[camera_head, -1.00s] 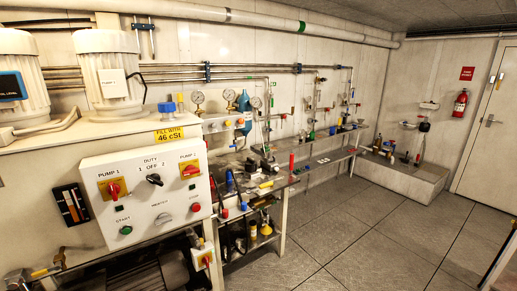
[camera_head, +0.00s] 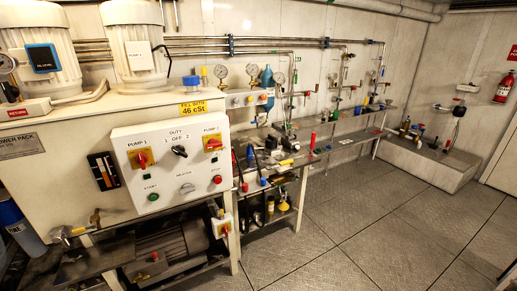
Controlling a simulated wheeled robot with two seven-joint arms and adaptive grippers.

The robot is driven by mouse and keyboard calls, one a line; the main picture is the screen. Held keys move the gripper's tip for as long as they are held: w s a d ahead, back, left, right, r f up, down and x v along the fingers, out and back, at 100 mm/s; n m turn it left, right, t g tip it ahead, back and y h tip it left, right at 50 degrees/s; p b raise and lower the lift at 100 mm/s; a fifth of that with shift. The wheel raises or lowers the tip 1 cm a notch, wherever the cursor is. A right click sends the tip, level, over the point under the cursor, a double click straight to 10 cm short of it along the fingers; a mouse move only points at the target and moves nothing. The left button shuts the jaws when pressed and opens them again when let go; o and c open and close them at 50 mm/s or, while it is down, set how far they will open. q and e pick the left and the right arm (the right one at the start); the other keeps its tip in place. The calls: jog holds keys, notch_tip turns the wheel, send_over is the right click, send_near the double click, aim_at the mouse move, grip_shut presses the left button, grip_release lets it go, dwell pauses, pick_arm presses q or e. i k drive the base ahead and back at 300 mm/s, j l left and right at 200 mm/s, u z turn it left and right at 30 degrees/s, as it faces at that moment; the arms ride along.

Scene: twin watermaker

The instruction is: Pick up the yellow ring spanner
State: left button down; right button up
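I cannot make out a yellow ring spanner for certain at this size. A small yellow item (camera_head: 287,162) lies among tools on the near end of the workbench (camera_head: 318,158). Its shape is too small to tell. Another yellow item (camera_head: 284,206) sits on the lower shelf under the bench. Neither of my grippers can be made out in the view.
The power pack's control box (camera_head: 172,165) and motors (camera_head: 132,25) fill the left. The plated floor (camera_head: 370,220) in front of the bench is clear.

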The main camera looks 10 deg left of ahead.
aim_at(285, 163)
jog(key=i+l+u, duration=0.2)
jog(key=i, duration=0.2)
jog(key=i+u, duration=0.2)
jog(key=i, duration=0.2)
jog(key=i+l+u, duration=0.25)
jog(key=i, duration=0.1)
